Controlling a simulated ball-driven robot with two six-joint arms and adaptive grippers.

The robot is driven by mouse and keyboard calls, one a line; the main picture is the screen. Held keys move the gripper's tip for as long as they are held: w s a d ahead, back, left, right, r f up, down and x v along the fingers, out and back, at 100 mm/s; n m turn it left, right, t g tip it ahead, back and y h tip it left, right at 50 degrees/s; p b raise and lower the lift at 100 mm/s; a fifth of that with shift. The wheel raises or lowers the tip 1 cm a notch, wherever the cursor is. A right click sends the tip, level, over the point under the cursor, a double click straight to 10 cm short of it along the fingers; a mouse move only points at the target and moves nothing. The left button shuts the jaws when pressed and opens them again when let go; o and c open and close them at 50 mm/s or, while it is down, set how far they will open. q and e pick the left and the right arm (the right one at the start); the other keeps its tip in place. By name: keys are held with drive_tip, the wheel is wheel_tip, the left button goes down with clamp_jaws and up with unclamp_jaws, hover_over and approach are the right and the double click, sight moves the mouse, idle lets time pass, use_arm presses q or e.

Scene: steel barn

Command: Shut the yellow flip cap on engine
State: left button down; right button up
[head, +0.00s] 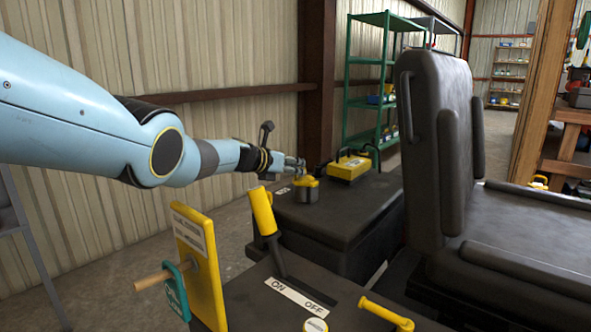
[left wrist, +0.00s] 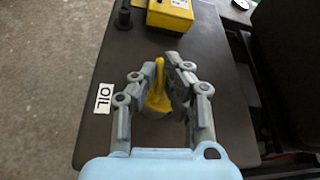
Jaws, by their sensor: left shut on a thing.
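The yellow flip cap (head: 306,181) sits on a short dark neck on top of the black engine (head: 345,212). In the left wrist view the yellow cap (left wrist: 158,92) shows between the fingers, with a narrow upright part. My left gripper (head: 297,163) reaches in from the left and is shut on this cap. It also shows in the left wrist view (left wrist: 156,66), with its fingers on either side of the yellow part. The fingers hide part of the cap, and I cannot tell its exact lid angle. My right gripper is not in view.
An OIL label (left wrist: 104,98) lies beside the cap. A yellow box (head: 348,168) stands farther back on the engine. In front are a yellow-handled lever (head: 263,212) and a yellow panel (head: 197,265). A black seat (head: 440,150) is at right.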

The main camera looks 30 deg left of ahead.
use_arm(q)
drive_tip(key=c, duration=1.4)
unclamp_jaws()
drive_tip(key=shift+f, duration=0.3)
drive_tip(key=shift+r, duration=0.15)
wheel_tip(320, 180, up, 10)
drive_tip(key=shift+f, duration=0.1)
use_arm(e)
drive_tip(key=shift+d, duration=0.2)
